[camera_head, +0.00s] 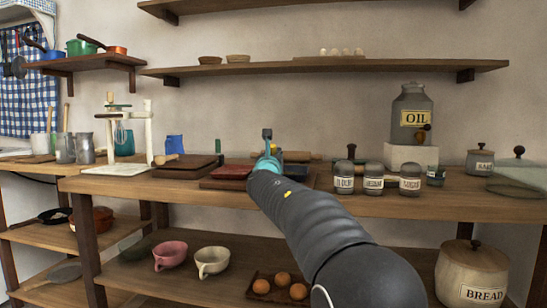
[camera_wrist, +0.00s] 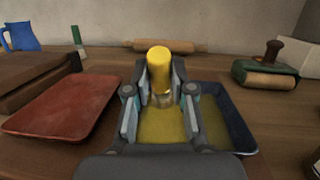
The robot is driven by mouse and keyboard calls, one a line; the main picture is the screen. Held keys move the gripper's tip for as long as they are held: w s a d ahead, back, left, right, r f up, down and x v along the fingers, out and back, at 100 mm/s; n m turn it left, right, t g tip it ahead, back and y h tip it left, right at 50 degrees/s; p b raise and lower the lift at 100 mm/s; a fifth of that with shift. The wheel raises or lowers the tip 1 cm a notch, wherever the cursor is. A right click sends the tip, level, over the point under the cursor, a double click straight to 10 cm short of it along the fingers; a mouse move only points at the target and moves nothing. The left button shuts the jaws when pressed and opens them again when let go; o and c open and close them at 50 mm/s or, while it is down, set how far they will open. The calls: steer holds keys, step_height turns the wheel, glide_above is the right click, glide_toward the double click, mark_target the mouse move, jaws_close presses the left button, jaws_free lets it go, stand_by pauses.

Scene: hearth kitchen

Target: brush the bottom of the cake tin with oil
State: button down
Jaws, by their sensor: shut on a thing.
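My gripper (camera_wrist: 160,108) is shut on a brush with a yellow handle (camera_wrist: 158,65) and a metal band below it. The brush stands roughly upright between the fingers. A dark blue rectangular tin (camera_wrist: 240,130) with a yellowish inside lies below and behind the fingers. The brush is over the tin; its lower end is hidden, so I cannot tell whether it touches the bottom. In the head view my gripper (camera_head: 267,150) is over the worktop, and my arm hides most of the tin. The grey oil canister (camera_head: 412,104) stands on a white block at the right.
A reddish flat tray (camera_wrist: 65,104) lies left of the tin, beside brown boards (camera_wrist: 35,72). A rolling pin (camera_wrist: 168,46) lies behind. A green block with a wooden roller (camera_wrist: 270,74) is at the right. Labelled jars (camera_head: 374,180) stand right of my arm.

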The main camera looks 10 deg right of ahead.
steer(key=shift+a+r+b+v, duration=0.1)
steer(key=shift+r+b+v, duration=0.2)
steer(key=shift+v, duration=0.65)
steer(key=shift+a+r+b+v, duration=0.15)
steer(key=shift+b+v, duration=0.25)
steer(key=shift+v, duration=0.6)
steer(key=shift+a+r+b+v, duration=0.1)
steer(key=shift+b+v, duration=0.25)
steer(key=shift+v, duration=0.6)
steer(key=shift+r, duration=0.1)
steer(key=shift+r+p, duration=2.6)
steer(key=shift+r, duration=0.4)
step_height(320, 180, up, 3)
steer(key=shift+p, duration=1.2)
